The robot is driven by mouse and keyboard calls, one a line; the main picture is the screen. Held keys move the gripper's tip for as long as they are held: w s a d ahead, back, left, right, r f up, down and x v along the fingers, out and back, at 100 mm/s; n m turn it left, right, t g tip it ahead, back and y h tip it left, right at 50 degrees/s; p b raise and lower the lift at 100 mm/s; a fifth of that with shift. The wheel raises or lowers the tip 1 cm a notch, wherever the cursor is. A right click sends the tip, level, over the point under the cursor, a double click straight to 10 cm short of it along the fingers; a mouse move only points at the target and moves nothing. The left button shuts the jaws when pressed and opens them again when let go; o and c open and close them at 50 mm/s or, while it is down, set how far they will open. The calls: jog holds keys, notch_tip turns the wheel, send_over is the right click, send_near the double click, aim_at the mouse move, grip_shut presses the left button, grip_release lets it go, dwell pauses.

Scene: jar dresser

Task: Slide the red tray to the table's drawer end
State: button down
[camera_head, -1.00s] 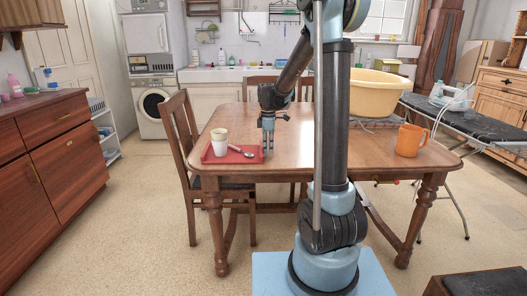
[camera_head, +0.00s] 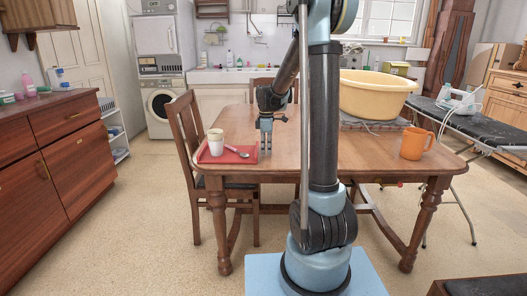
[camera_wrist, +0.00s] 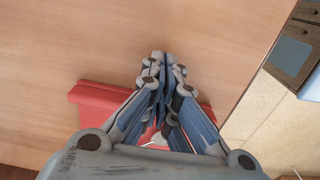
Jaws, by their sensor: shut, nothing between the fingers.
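The red tray (camera_head: 222,158) lies flat on the left end of the wooden table (camera_head: 290,168), near its left edge. A white cup (camera_head: 215,144) stands upright on it, with a spoon (camera_head: 237,151) to the cup's right. My gripper (camera_head: 266,151) points down at the tray's right edge, shut and empty. It looks close against that edge; I cannot tell for sure whether it touches. In the wrist view, my shut fingers (camera_wrist: 160,60) partly hide the tray (camera_wrist: 92,103), which shows on both sides of them. The cup is not visible there.
An orange mug (camera_head: 414,145) and a large yellow basin (camera_head: 375,95) stand on the table's right part. A wooden chair (camera_head: 184,130) is at the left end. A dark wooden dresser (camera_head: 75,165) stands farther left, with open floor between.

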jog(key=d, duration=0.3)
jog(key=shift+s+r, duration=0.1)
jog(key=shift+r, duration=0.1)
notch_tip(320, 180, up, 9)
jog(key=s+d+r+m, duration=0.15)
jog(key=s+m, duration=0.25)
jog(key=s, duration=0.5)
jog(key=s+d+f+m, duration=0.1)
jog(key=s+f+m, duration=0.3)
jog(key=s, duration=0.4)
jog(key=s+d+f+m+t, duration=0.1)
jog(key=s+f+m, duration=0.3)
jog(key=s, duration=0.5)
jog(key=s+d+f+m+t, duration=0.1)
jog(key=s+d+f+m, duration=0.2)
jog(key=s, duration=0.6)
notch_tip(320, 180, down, 2)
jog(key=shift+d+f+m, duration=0.2)
jog(key=shift+m, duration=0.8)
